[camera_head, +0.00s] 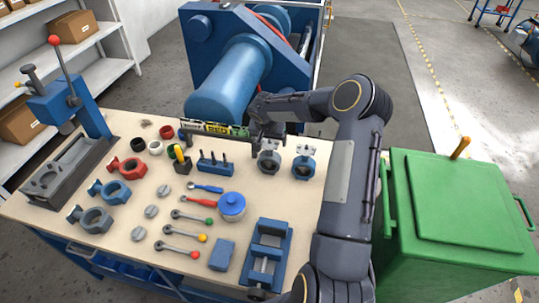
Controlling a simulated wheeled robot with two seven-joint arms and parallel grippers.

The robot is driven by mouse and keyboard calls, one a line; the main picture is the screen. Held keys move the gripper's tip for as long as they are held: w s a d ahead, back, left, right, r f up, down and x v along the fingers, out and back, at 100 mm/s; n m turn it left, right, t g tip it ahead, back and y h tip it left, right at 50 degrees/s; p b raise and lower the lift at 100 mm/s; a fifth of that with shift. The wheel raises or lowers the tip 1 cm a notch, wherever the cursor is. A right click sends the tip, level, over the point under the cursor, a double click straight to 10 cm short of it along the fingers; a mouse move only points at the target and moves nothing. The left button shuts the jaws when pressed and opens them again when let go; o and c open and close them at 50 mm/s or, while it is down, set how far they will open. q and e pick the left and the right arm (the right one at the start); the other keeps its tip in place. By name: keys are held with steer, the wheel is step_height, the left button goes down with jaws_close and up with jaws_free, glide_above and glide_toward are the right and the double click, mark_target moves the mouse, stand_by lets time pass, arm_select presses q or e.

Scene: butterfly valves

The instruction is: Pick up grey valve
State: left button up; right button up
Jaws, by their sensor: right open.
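My right arm reaches in from the lower right, and its right gripper (266,137) points down at the back of the workbench. It is open. A small grey round valve part (268,161) stands right below its fingers; I cannot tell whether they touch it. A similar grey-and-blue part (304,166) stands just to its right. At the left of the bench lie ring-shaped valve bodies: a grey one (95,221) at the front, a blue one (115,193) behind it and a red one (131,170) farther back. My left gripper is not in view.
The wooden bench top (125,252) also holds several grey discs, levers with coloured knobs, a blue pot (232,206) and a blue vise (266,252). A lever press (66,100) stands at left. A green bin (455,210) stands right of the bench.

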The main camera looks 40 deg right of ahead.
steer(key=shift+w+d+f, duration=0.1)
steer(key=shift+f, duration=0.35)
jaws_close()
steer(key=shift+w+r, duration=0.1)
steer(key=shift+r, duration=0.05)
